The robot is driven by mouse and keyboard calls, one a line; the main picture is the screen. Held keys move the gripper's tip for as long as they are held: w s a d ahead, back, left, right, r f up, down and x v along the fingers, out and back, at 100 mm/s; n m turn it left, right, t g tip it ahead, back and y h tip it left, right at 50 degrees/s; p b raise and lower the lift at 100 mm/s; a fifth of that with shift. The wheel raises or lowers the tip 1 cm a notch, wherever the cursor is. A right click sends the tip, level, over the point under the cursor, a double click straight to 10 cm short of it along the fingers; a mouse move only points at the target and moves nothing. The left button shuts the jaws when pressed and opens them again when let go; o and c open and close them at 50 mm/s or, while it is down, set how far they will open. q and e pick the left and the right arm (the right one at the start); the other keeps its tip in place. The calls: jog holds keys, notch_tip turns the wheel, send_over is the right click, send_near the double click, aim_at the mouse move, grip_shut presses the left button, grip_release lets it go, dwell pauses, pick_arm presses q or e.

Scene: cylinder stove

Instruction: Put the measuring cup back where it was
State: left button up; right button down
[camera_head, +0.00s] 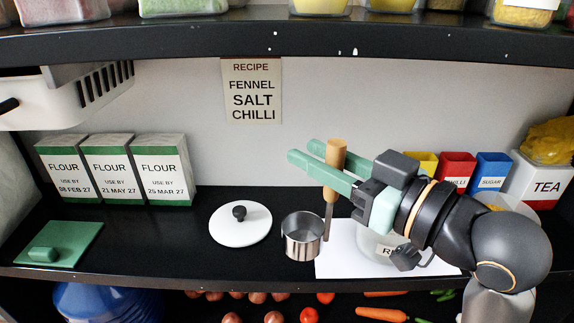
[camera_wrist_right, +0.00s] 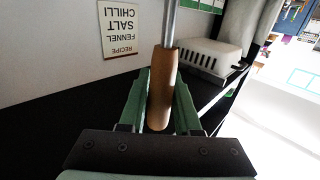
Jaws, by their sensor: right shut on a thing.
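The measuring cup (camera_head: 302,240) is a small metal cup with an upright metal stem and a wooden handle (camera_head: 336,153). My right gripper (camera_head: 322,165) is shut on the wooden handle, with its green fingers on either side. In the right wrist view, the handle (camera_wrist_right: 161,95) sits between the fingers of the gripper (camera_wrist_right: 160,100). The cup hangs low at the left edge of a white sheet (camera_head: 335,262); I cannot tell whether it touches the shelf. A glass jar (camera_head: 372,245) with a partly covered label stands behind my right arm. My left gripper is not in view.
A white lid (camera_head: 240,224) with a black knob lies left of the cup. A green board (camera_head: 62,243) and flour boxes (camera_head: 162,168) are further left. Red (camera_head: 457,170) and blue (camera_head: 492,170) tins and a tea box (camera_head: 543,185) stand right. A shelf hangs above.

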pick_arm(q)
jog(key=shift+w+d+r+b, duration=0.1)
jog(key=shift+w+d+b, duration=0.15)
jog(key=shift+b, duration=0.45)
pick_arm(e)
jog(key=w+a+f, duration=0.3)
jog(key=w+f, duration=0.6)
jog(key=f, duration=0.2)
jog(key=shift+w+a+f, duration=0.2)
jog(key=shift+w+a, duration=0.05)
jog(key=shift+a, duration=0.15)
jog(key=shift+f, duration=0.2)
jog(key=c, duration=0.6)
grip_release()
